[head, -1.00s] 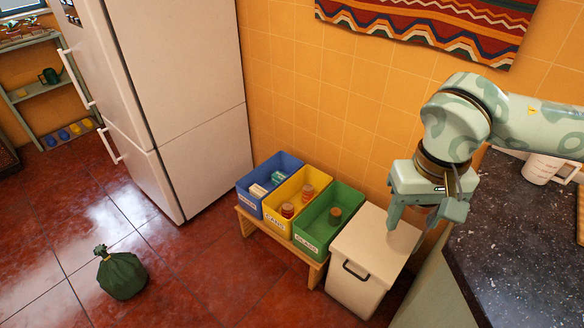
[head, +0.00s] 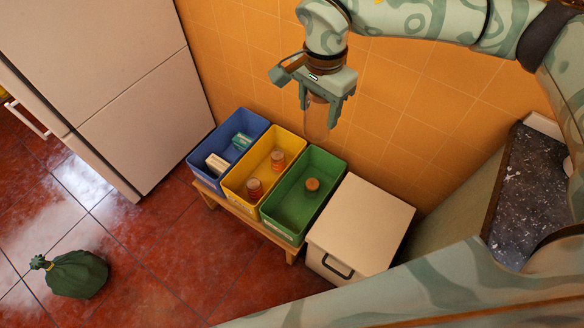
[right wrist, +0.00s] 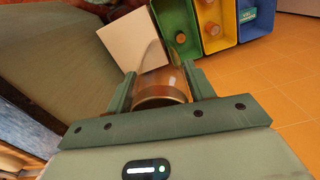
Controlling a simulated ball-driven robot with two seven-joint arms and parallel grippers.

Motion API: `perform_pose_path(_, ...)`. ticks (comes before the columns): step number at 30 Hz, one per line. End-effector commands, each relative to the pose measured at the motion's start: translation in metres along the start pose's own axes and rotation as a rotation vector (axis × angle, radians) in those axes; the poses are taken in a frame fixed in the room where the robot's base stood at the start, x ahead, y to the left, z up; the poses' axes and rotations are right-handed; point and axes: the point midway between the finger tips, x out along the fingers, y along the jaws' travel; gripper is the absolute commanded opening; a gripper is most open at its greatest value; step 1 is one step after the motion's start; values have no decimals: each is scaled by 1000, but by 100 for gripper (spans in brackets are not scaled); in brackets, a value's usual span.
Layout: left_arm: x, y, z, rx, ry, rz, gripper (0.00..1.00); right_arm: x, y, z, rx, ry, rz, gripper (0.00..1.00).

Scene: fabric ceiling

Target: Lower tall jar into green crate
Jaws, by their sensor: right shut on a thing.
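The tall jar (head: 316,122), clear glass with a brown lid, hangs upright in my right gripper (head: 328,98). In the right wrist view, the jar (right wrist: 164,84) sits between the two fingers of the gripper (right wrist: 160,92), lid towards the palm. The green crate (head: 291,218) stands below, its far rim just under the jar's bottom in the head view; the jar is still above it. A small brown-lidded jar (head: 312,184) stands inside the crate. The green crate also shows at the top of the right wrist view (right wrist: 170,14). My left gripper is not in view.
A yellow crate (head: 237,187) with two jars and a blue crate (head: 203,148) with boxes stand left of the green one on a wooden bench (head: 253,229). A white lidded bin (head: 362,224) stands close right. The tiled wall (head: 400,120) is behind.

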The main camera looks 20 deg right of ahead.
Motion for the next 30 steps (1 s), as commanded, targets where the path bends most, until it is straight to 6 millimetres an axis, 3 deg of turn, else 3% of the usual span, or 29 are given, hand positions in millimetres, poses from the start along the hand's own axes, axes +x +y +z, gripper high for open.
perform_pose_path(1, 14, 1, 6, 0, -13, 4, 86, 30, -10, 0, 153, -6, 10, 27)
perform_pose_path(9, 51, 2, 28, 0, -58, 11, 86, 142, -51, -6, 1064, -4, 12, 27)
perform_pose_path(18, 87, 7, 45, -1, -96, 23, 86, 265, -70, -5, 1988, -1, 11, 27)
perform_pose_path(24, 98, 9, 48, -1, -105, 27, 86, 310, -70, -2, 2351, -4, 6, 27)
perform_pose_path(30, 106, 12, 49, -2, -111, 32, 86, 331, -70, -2, 2461, -7, 3, 27)
